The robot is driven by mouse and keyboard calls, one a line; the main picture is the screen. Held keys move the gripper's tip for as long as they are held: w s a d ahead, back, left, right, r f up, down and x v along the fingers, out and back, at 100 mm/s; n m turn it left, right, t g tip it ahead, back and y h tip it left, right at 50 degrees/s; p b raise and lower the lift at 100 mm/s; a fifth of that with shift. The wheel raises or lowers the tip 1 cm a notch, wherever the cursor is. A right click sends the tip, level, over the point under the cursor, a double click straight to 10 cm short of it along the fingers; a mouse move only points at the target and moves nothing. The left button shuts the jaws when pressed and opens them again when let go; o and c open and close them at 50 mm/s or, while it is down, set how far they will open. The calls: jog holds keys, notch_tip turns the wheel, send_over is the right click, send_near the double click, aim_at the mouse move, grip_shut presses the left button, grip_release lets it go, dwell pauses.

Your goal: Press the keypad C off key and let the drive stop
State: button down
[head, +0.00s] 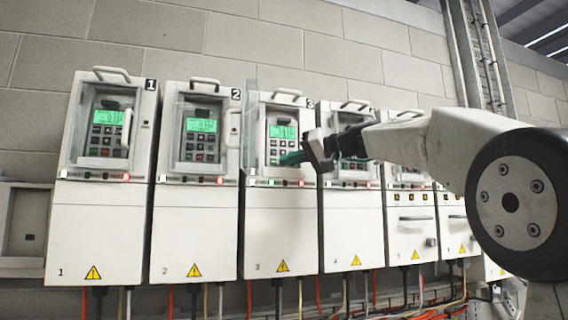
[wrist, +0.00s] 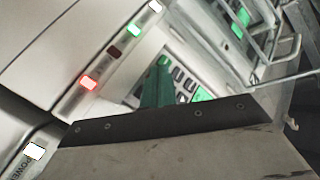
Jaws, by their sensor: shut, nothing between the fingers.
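Drive 3 (head: 280,235) is a white cabinet, third from the left, with a lit green display (head: 283,131) and a small keypad (head: 273,152). No letter C is readable on it. My gripper (head: 290,158) reaches in from the right, its green fingertips together in front of the lower part of this keypad. In the wrist view the green fingertips (wrist: 157,85) are beside the dark keys (wrist: 184,82) and hide part of them. Whether they touch a key I cannot tell. A red lamp (wrist: 88,83) and a green lamp (wrist: 133,30) glow on the strip beside the keypad.
A clear cover (head: 251,112) stands swung open at drive 3's left side. Drives 1 (head: 97,225) and 2 (head: 194,230) stand to the left, several more to the right, with handles jutting out. Cables (head: 350,305) hang below.

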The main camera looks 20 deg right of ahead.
jog(key=shift+s, duration=0.8)
jog(key=shift+s, duration=2.5)
